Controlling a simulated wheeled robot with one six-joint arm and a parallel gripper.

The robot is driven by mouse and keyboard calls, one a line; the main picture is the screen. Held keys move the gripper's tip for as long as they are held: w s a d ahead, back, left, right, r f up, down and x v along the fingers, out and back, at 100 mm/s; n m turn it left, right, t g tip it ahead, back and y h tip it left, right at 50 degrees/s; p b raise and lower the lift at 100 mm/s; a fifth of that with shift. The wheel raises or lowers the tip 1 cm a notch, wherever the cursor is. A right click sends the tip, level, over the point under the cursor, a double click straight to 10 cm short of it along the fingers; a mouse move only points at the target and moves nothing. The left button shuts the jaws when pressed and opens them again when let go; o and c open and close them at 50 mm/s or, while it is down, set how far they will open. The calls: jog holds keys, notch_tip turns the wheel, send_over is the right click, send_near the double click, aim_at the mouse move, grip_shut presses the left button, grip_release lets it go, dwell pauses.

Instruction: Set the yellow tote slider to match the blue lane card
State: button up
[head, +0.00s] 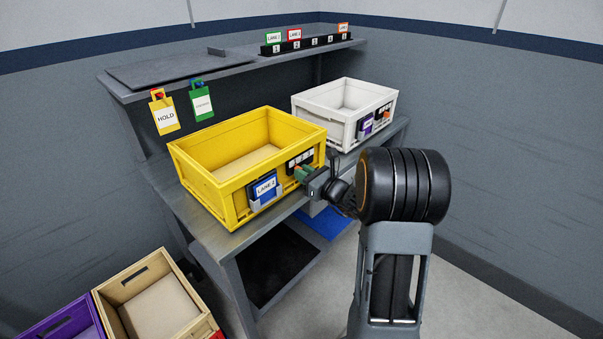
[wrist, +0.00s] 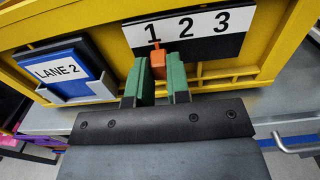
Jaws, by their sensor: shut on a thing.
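The yellow tote (head: 215,186) stands on the grey bench, and its front fills the wrist view (wrist: 273,42). The blue lane card (wrist: 60,72) reads "LANE 2" and sits in a grey holder at the left of that front; it also shows in the head view (head: 265,188). To its right is a number plate (wrist: 228,45) marked 1, 2, 3. The orange slider (wrist: 157,62) is at 1, just below that number. My gripper (wrist: 158,80), with green fingers, is shut on the slider. In the head view my gripper (head: 306,173) is at the tote's front right.
A white tote (head: 330,115) with a purple card stands right of the yellow one on the bench (head: 225,237). A shelf behind holds a dark card rack (head: 305,44). Yellow "HOLD" (head: 164,115) and green (head: 201,101) tags hang from its edge. Tan (head: 118,275) and purple totes are lower left.

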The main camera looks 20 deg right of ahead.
jog(key=shift+w+d, duration=0.3)
jog(key=shift+d, duration=0.35)
jog(key=shift+w+d, duration=0.25)
jog(key=shift+d, duration=0.4)
dwell(0.5)
jog(key=o, duration=0.6)
jog(key=shift+c, duration=0.2)
jog(key=v, duration=0.7)
dwell(0.5)
